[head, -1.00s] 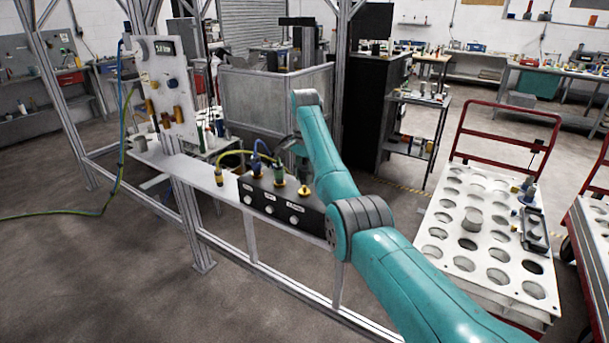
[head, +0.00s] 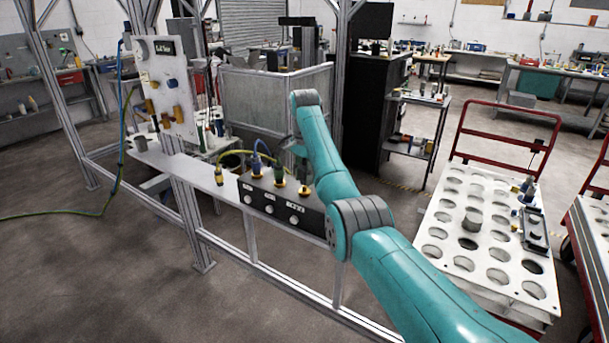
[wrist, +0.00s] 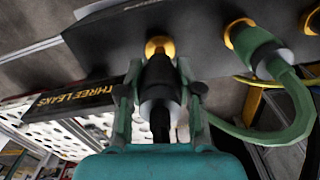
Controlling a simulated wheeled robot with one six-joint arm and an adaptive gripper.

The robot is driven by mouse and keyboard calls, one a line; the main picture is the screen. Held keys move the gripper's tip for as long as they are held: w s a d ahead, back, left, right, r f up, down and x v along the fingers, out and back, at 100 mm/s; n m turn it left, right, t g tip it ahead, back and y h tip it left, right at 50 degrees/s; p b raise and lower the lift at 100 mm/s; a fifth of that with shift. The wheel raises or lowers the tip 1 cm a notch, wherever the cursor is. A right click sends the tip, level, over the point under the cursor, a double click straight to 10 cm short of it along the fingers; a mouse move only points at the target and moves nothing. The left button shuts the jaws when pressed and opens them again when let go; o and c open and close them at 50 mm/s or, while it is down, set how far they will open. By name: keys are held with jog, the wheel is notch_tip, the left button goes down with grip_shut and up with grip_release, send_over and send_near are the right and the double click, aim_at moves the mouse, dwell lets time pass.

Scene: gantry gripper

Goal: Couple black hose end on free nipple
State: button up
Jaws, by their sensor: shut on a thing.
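My gripper (wrist: 160,92) is shut on the black hose end (wrist: 158,78) in the wrist view, one finger on each side of it. A black hose trails from the hose end back toward my gripper's palm. The brass free nipple (wrist: 160,46) is straight ahead of the hose end and in line with it. The two look very close or touching; I cannot tell whether the end is seated. In the head view the free nipple (head: 305,191) stands at the right end of the black manifold block (head: 270,203). There my arm hides most of the gripper and the hose end.
A green hose coupling (wrist: 257,47) sits on the neighbouring nipple, its hose looping close to the right of my gripper. A blue hose (head: 256,160) and a yellow-green hose (head: 235,153) also stand at the block. A white perforated cart (head: 480,240) is at the right.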

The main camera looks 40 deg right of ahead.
aim_at(304, 166)
jog(key=shift+f, duration=1.45)
jog(key=o, duration=1.1)
jog(key=shift+o, duration=0.2)
jog(key=shift+f, duration=0.1)
notch_tip(304, 166, up, 8)
jog(key=shift+f, duration=0.2)
